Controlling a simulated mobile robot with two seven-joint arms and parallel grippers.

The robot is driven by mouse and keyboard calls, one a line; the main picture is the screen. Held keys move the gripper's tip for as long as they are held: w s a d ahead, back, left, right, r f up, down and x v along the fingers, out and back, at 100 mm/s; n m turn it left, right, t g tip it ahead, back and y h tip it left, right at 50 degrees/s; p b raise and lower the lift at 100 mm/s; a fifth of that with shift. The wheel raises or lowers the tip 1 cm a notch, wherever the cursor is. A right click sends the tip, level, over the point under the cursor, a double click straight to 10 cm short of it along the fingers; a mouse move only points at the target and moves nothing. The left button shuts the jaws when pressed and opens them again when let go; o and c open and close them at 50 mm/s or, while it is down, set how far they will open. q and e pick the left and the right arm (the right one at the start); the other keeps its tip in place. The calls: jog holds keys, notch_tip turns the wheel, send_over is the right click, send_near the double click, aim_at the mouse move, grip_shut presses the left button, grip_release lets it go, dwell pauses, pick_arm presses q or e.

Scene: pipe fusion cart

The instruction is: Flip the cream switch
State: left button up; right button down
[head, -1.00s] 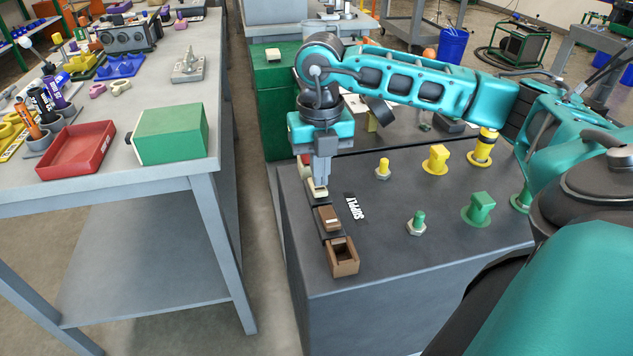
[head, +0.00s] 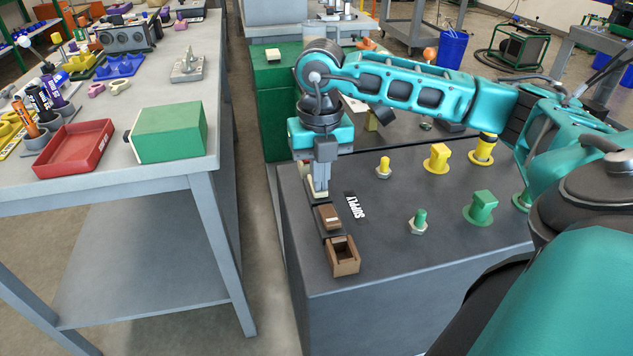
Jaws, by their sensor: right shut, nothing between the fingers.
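The cream switch (head: 311,192) sits in the row of switches along the left edge of the dark cart top (head: 400,255). My right gripper (head: 321,194) points down over it with its fingers shut and empty. The fingertips are at the switch and hide much of it. I cannot tell whether they touch it or which way its rocker is tilted. My left gripper is not in view.
Nearer along the row are a brown switch (head: 329,217) and an open brown box (head: 343,256). Yellow and green knobs (head: 480,206) stand to the right. A grey table (head: 130,190) with a red tray (head: 75,149) and green box (head: 170,134) stands left, across a gap.

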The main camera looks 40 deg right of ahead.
jog(key=shift+f, duration=0.2)
jog(key=shift+r, duration=0.15)
notch_tip(320, 180, up, 7)
jog(key=p, duration=0.5)
jog(key=shift+p, duration=0.3)
dwell(0.4)
